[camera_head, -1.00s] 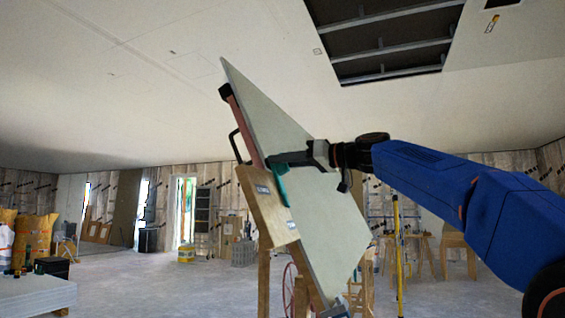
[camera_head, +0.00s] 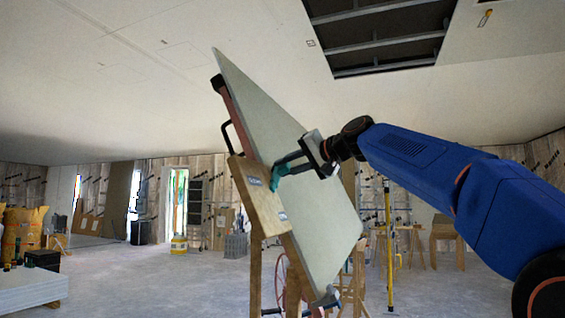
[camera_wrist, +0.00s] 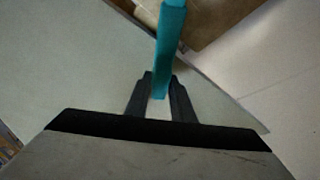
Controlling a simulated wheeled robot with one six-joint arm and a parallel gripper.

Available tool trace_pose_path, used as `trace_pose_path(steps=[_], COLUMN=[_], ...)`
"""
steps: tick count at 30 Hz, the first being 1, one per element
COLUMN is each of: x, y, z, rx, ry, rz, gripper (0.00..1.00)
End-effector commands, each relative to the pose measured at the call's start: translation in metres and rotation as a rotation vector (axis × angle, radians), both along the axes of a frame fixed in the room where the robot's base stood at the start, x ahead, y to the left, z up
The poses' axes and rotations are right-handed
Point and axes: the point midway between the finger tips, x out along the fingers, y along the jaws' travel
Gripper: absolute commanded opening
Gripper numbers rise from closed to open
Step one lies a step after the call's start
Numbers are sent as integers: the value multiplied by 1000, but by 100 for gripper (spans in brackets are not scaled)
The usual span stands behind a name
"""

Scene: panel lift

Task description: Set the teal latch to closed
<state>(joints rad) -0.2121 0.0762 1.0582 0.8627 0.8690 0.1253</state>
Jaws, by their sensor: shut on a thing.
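The teal latch (camera_head: 281,172) sits at the edge of the wooden plate (camera_head: 257,196) on the panel lift. It also shows in the wrist view (camera_wrist: 167,45), where its handle runs down to between my fingertips. My gripper (camera_head: 286,166) reaches in from the right with its fingers at the latch. In the wrist view my gripper (camera_wrist: 160,88) is shut on the end of the teal handle. The pale panel (camera_head: 305,205) stands tilted behind the plate. The latch's pivot is out of sight in the wrist view.
The lift has a dark handle (camera_head: 229,137) on its left side. The ceiling has an open bay with metal joists (camera_head: 380,35) above. A yellow pole (camera_head: 389,245) and sawhorses stand behind to the right. The floor at left is mostly clear.

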Motion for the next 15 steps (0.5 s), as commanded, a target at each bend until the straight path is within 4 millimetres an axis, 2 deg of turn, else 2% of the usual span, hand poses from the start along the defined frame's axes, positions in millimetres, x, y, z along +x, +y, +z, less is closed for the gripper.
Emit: trace_pose_path(steps=[15], x=[7], y=[-17], z=[-30], rx=[128], ry=[360], rz=[-179], gripper=[0])
